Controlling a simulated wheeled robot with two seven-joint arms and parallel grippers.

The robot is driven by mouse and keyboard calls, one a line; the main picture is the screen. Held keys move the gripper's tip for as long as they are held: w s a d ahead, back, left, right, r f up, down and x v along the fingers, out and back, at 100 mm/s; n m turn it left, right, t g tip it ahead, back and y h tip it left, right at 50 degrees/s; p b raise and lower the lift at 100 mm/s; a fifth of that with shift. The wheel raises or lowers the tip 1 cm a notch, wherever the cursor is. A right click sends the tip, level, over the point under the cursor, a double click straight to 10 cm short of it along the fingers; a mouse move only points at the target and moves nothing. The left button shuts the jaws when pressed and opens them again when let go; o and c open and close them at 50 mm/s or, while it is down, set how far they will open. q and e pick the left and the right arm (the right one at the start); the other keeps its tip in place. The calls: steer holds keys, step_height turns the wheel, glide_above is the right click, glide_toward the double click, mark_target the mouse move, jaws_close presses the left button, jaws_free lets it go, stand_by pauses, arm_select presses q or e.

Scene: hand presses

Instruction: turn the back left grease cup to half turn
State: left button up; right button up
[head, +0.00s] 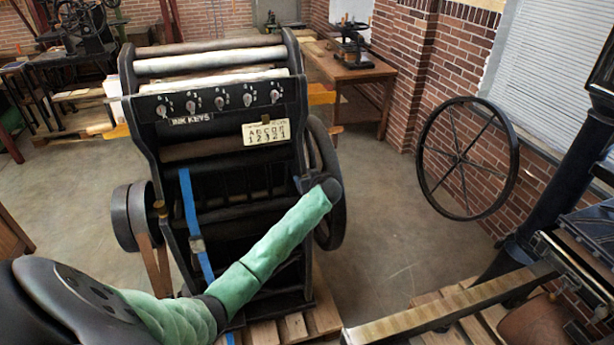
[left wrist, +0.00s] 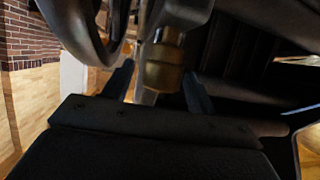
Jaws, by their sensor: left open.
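A brass grease cup (left wrist: 163,72) hangs under a grey metal part in the left wrist view. My left gripper (left wrist: 160,88) is open, with one dark finger on each side of the cup; I cannot tell whether either finger touches it. I cannot tell which cup of the press this is, or how far it is turned. In the head view my green-sleeved left arm reaches to the right side of the black press (head: 228,165), and its fingers cannot be made out there. A small brass fitting (head: 159,207) shows on the press's left side. My right gripper is not in view.
A large flywheel (head: 336,185) stands close by my left arm's end. A dark curved rim (left wrist: 85,30) is left of the fingers in the wrist view. A spoked wheel (head: 466,158) and another machine (head: 585,240) stand to the right. Open floor (head: 385,215) lies between.

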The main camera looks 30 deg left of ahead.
arm_select(q)
steer(key=c, duration=1)
steer(key=shift+s+f+m+t+b, duration=0.1)
steer(key=shift+f+m+t+b, duration=0.1)
steer(key=shift+m+t+b, duration=0.15)
steer(key=shift+r+m+t+h+b, duration=0.2)
steer(key=shift+m+t+h+b, duration=0.15)
steer(key=shift+m+t+h, duration=0.15)
steer(key=o, duration=1)
